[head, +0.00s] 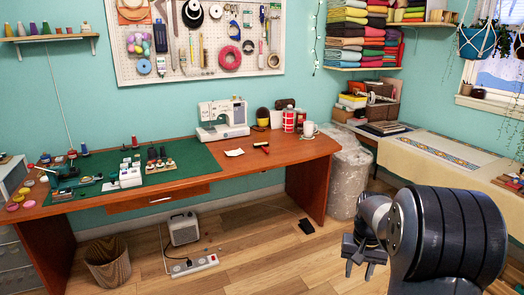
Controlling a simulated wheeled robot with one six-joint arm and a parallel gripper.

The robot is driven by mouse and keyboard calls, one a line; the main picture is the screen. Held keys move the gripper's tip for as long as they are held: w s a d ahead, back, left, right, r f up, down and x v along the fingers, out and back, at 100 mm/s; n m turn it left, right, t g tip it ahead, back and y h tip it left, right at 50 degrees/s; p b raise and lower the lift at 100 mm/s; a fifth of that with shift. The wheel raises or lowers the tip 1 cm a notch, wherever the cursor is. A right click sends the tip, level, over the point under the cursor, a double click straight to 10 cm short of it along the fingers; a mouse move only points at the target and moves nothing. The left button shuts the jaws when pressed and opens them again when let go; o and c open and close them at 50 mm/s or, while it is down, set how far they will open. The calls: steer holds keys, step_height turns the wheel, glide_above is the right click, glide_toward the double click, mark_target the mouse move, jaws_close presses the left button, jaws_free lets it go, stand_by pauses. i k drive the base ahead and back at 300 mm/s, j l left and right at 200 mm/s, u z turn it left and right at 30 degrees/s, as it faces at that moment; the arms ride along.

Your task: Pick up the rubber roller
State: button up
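A small dark red and black item (262,147), which looks like the rubber roller, lies on the bare wooden top of the desk (312,149). It lies in front of the cups and to the right of a white paper (234,152). It is too small to make out in detail. My gripper (359,268) is at the lower right, in front of the desk's right end and well apart from the item. Its fingers are spread and nothing shows between them.
A green mat (100,190) with several small things covers the desk's left. A wrapped grey roll (350,172) stands right of the desk.

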mark_target(266, 152)
steer(key=i+l+z, duration=0.1)
steer(key=i, duration=0.85)
steer(key=i+l, duration=0.1)
steer(key=i, duration=0.9)
steer(key=i+l+u, duration=0.25)
steer(key=i+u, duration=0.2)
steer(key=i, duration=0.15)
steer(key=i+l+u, duration=0.45)
steer(key=i, duration=0.15)
steer(key=i+l+u, duration=0.45)
steer(key=i+l, duration=0.05)
steer(key=l, duration=0.1)
